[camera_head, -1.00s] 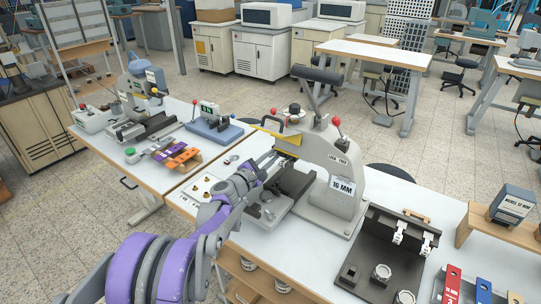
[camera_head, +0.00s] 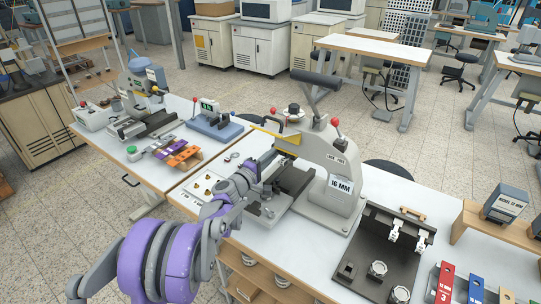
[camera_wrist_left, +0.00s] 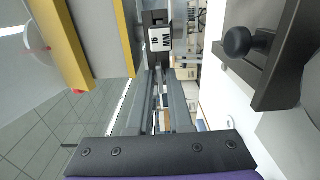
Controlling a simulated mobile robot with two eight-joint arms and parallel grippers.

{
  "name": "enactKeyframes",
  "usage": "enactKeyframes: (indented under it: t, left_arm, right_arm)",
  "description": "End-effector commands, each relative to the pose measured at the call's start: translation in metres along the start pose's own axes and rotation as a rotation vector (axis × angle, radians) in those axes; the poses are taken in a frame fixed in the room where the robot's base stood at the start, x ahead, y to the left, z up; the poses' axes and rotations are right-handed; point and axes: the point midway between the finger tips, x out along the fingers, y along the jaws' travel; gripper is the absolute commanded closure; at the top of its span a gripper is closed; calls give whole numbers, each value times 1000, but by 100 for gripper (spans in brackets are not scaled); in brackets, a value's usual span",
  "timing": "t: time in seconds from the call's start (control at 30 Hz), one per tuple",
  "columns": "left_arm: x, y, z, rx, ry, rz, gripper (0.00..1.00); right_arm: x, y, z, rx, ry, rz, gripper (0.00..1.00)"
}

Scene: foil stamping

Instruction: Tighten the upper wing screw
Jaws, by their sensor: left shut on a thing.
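The grey foil stamping press (camera_head: 335,165) stands on the white bench, with a "16 MM" label on its column. My left gripper (camera_head: 268,160) reaches into the press throat from the left, between the yellow-edged head and the dark bed. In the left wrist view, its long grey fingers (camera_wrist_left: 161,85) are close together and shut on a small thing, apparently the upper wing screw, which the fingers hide. A black knob (camera_wrist_left: 237,41) on a dark bracket shows at the right there, apart from the fingers. My right gripper is in neither view.
A dark fixture tray (camera_head: 385,250) stands right of the press. Colored strips (camera_head: 472,290) and a wooden stand (camera_head: 490,230) lie farther right. A white plate with brass pieces (camera_head: 207,187) lies left of my wrist. A second machine (camera_head: 140,90) stands on the left bench.

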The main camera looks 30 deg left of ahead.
Motion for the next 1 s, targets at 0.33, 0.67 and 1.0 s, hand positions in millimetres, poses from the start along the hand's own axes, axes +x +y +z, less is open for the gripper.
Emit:
enactKeyframes:
  t: [0.33,0.67,1.0]
  left_arm:
    - [0,0,0,32,-1,0,100]
    - [0,-1,0,31,-1,0,66]
    - [0,0,0,13,0,0,52]
  right_arm:
    - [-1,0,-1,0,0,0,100]
    - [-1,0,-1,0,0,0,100]
    - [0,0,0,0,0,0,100]
